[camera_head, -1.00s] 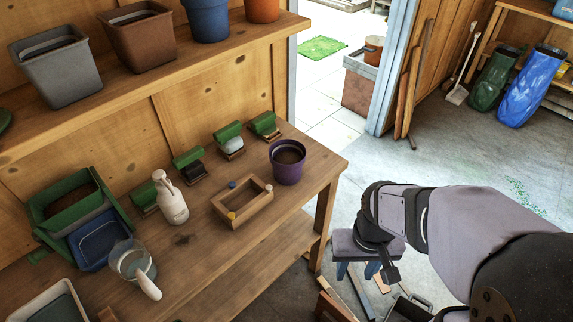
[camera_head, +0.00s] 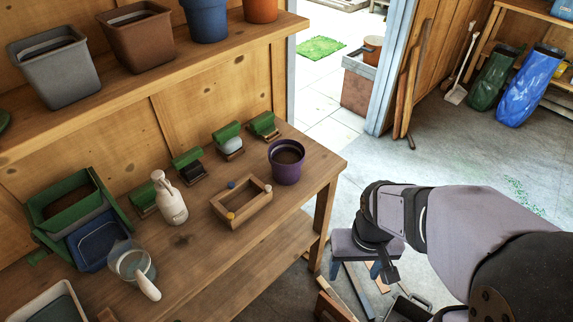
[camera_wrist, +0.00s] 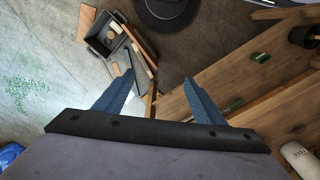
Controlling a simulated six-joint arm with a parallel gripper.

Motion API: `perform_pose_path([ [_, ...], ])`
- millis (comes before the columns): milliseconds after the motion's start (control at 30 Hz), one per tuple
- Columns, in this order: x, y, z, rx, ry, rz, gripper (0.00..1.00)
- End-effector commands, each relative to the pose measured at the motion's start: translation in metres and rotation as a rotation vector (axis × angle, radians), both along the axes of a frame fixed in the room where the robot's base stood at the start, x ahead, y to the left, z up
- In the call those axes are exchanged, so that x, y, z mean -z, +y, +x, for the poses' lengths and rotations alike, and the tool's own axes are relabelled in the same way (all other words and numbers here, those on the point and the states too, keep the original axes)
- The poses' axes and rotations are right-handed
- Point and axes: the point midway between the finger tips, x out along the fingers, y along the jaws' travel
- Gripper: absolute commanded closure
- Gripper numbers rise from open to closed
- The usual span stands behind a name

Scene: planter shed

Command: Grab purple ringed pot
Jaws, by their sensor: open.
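The purple pot (camera_head: 286,162) stands upright on the wooden bench near its right end, with dark soil inside. A raised band runs round its upper part. My gripper (camera_head: 357,273) hangs to the right of the bench end, apart from the pot, with its blue fingers pointing down. In the wrist view my gripper (camera_wrist: 159,82) has its two fingers spread wide, with nothing held between them. I cannot clearly make out the purple pot in the wrist view.
A wooden caddy (camera_head: 231,212), a white pump bottle (camera_head: 171,203) and several green-topped brushes (camera_head: 228,132) are left of the pot. A clear jug (camera_head: 127,262) and green trays (camera_head: 54,210) are further left. Pots line the shelf above. A grey tray (camera_wrist: 103,35) lies on the floor.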

Motion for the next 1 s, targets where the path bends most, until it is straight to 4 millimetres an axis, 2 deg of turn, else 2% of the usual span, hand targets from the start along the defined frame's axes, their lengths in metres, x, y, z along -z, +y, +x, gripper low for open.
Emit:
perform_pose_path([
  [33, 0.0, 0.0, 0.0, 0.0, 0.0, 0.0, 0.23],
  [133, 0.0, 0.0, 0.0, 0.0, 0.0, 0.0, 0.0],
  [400, 0.0, 0.0, 0.001, 0.0, 0.0, -0.003, 0.0],
  [567, 0.005, -0.005, 0.012, 0.003, -0.006, -0.049, 0.0],
  [667, 0.008, -0.011, 0.031, 0.013, -0.027, -0.119, 0.0],
  [767, 0.01, -0.018, 0.061, 0.033, -0.079, -0.217, 0.0],
  [900, 0.002, -0.02, 0.121, 0.085, -0.227, -0.368, 0.0],
  [1000, -0.011, -0.011, 0.168, 0.133, -0.384, -0.452, 0.0],
])
